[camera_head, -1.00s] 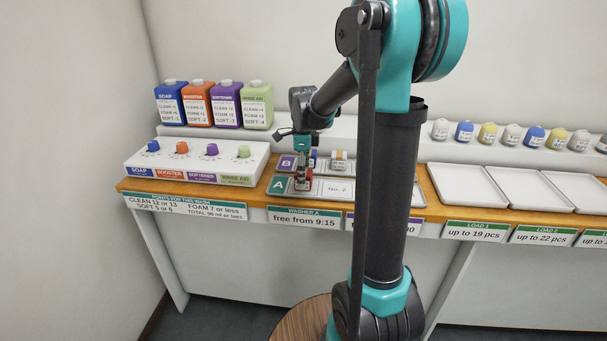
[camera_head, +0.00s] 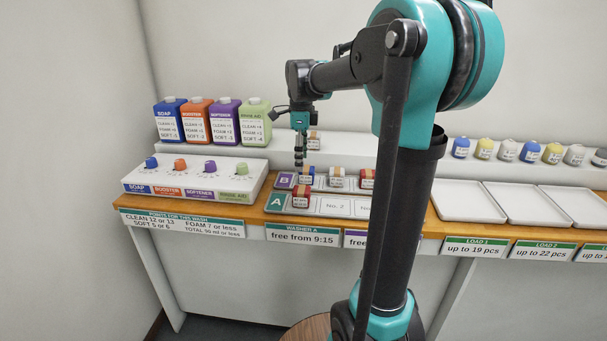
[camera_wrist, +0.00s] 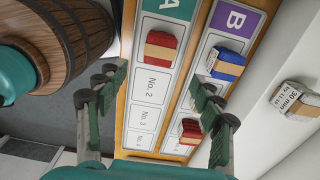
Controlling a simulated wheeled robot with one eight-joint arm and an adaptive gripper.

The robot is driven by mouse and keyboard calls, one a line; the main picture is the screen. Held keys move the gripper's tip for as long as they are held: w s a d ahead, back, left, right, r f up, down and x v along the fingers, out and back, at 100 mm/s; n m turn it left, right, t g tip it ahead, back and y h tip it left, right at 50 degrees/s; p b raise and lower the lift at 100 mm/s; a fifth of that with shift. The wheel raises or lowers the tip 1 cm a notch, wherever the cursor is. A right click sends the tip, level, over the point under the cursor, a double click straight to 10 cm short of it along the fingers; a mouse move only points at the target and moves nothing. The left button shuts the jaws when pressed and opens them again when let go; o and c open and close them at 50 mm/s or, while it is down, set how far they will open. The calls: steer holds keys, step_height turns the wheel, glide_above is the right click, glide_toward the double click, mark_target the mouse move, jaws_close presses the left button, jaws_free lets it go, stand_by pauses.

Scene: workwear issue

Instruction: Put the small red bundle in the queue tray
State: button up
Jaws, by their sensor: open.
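A red bundle (camera_head: 300,201) with a tan band lies on the tray marked A (camera_head: 345,212), beside the letter; it also shows in the wrist view (camera_wrist: 161,46). A second red bundle (camera_head: 367,178) is on the tray marked B (camera_head: 285,179), at right; the wrist view shows it too (camera_wrist: 190,131). Which one the task calls small, I cannot tell. The cells No. 2 and No. 3 of tray A look empty. My gripper (camera_head: 299,161) is above the trays, clear of the bundles. In the wrist view my gripper (camera_wrist: 156,80) has its fingers wide apart, with nothing between them.
A blue bundle (camera_head: 306,176) and a white bundle (camera_head: 337,178) are on tray B. Another bundle (camera_head: 314,141) sits on the raised ledge behind. A dispenser box with knobs (camera_head: 192,183) stands left, bottles (camera_head: 212,123) behind it. Empty white trays (camera_head: 467,202) are at right.

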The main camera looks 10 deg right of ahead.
steer(key=s+f+n, duration=0.3)
steer(key=s+d+f+n+t, duration=0.1)
steer(key=s+f+n, duration=0.2)
steer(key=f+n, duration=0.1)
steer(key=s+d+f+n+t, duration=0.1)
steer(key=s+f+n, duration=0.2)
steer(key=shift+s+d+f, duration=0.25)
steer(key=shift+s, duration=0.1)
steer(key=s+d+f+n+t, duration=0.1)
steer(key=s+f+n+t, duration=0.1)
steer(key=s+f+n, duration=0.8)
steer(key=shift+s+d+f+n, duration=0.3)
steer(key=shift+s+n, duration=0.5)
steer(key=shift+s, duration=0.35)
